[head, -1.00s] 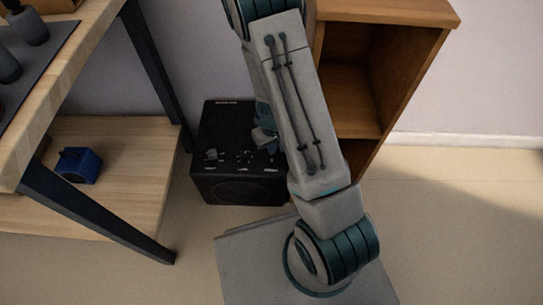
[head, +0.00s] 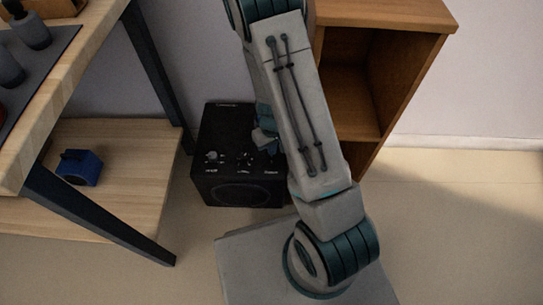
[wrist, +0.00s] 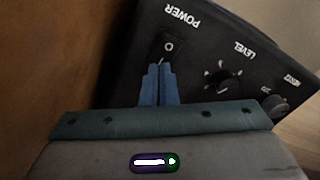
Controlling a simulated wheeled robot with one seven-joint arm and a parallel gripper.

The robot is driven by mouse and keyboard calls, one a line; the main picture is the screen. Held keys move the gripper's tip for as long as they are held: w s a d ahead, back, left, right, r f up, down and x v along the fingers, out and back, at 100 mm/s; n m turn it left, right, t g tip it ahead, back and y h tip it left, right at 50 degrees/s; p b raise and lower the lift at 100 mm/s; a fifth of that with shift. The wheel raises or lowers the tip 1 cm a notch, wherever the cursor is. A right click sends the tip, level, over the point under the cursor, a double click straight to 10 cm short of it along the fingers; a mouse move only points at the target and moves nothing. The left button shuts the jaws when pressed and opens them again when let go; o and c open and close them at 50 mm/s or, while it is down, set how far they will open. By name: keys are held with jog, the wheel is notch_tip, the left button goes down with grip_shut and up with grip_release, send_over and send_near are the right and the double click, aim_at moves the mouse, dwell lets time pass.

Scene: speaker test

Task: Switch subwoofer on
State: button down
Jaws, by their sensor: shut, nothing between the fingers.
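The subwoofer (head: 237,190) is a black box on the floor between the wooden table and the brown cabinet. Its control panel fills much of the wrist view (wrist: 225,45). The power switch (wrist: 169,46) is a black rocker below the word POWER, with an O mark towards the label and an I mark near my fingertips. My gripper (wrist: 160,68) is shut and empty, its blue fingertips at the I end of the switch. I cannot tell whether they touch it or which way the rocker is tipped. In the head view my gripper (head: 265,141) is partly hidden by my arm.
A level knob (wrist: 222,81) and another knob (wrist: 276,105) sit right of the switch. The brown cabinet (head: 390,80) stands close on the right. A wooden table with a dark leg (head: 95,215) and a shelf holding a blue object (head: 80,167) stands left. Floor at right is clear.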

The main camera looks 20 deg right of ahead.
jog(key=shift+r+p, duration=1.95)
jog(key=shift+r, duration=0.7)
notch_tip(320, 180, up, 42)
jog(key=s+a+t+y+p, duration=0.2)
jog(key=a+p, duration=0.1)
jog(key=p, duration=2)
jog(key=s+d+r+m+t+h+p, duration=0.1)
jog(key=s+r+p, duration=0.3)
jog(key=r+p, duration=0.65)
jog(key=s+d+r+m+t+p, duration=0.1)
jog(key=s+r+p, duration=0.4)
jog(key=r, duration=1.1)
jog(key=s+d+r+h+p, duration=0.1)
jog(key=s+r+p, duration=0.3)
jog(key=r+p, duration=0.7)
jog(key=b+x, duration=0.1)
jog(key=b, duration=0.2)
jog(key=b+x, duration=0.2)
jog(key=b, duration=0.1)
jog(key=shift+s+f, duration=0.2)
